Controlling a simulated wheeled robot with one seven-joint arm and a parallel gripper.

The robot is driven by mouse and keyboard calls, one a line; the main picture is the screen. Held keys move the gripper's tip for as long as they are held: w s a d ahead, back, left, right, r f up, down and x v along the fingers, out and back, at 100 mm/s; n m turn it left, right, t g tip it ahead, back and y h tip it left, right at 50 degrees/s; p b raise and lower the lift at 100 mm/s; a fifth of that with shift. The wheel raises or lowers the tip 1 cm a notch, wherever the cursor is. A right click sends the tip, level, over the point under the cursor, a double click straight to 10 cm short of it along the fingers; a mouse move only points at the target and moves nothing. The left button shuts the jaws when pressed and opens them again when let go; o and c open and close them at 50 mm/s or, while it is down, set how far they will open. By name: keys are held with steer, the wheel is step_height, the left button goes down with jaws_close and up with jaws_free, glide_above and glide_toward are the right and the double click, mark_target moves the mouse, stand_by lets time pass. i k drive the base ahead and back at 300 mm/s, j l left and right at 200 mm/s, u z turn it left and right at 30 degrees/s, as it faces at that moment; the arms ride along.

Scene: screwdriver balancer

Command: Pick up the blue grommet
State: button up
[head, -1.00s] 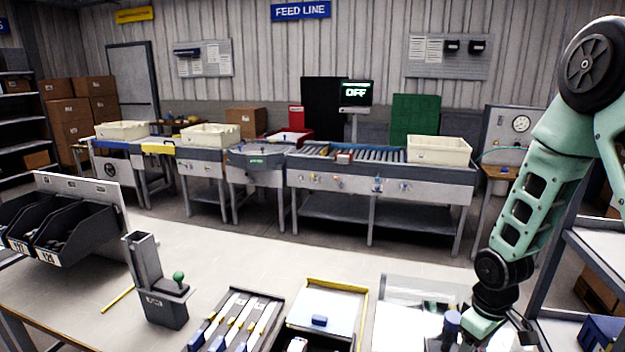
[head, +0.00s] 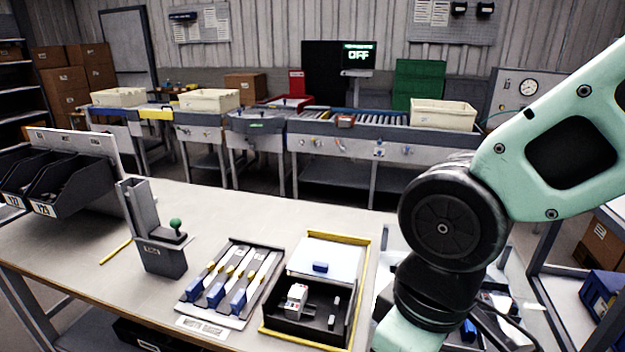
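I cannot pick out the blue grommet for certain. A small blue block (head: 320,267) lies on the white panel at the back of the yellow-edged tray (head: 364,262). Another small blue piece (head: 468,330) shows at the lower right, partly hidden by my arm; its shape is unclear. My arm comes in from the right and bends down, its pale green lower link running off the bottom edge. My gripper is below the picture, so its fingers and anything in them are hidden.
A rack of blue-handled tools (head: 236,280) lies left of the yellow-edged tray. A grey upright holder with a green knob (head: 160,255) and black bins (head: 75,180) stand further left. The bench top (head: 215,215) behind the rack is clear. A conveyor line (head: 345,140) runs behind.

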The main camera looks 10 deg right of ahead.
mark_target(467, 331)
steer(key=j+z, duration=0.15)
steer(key=z, duration=0.7)
steer(key=l+u, duration=0.25)
steer(key=l, duration=0.15)
steer(key=l+u, duration=0.25)
steer(key=l, duration=0.15)
steer(key=k, duration=0.5)
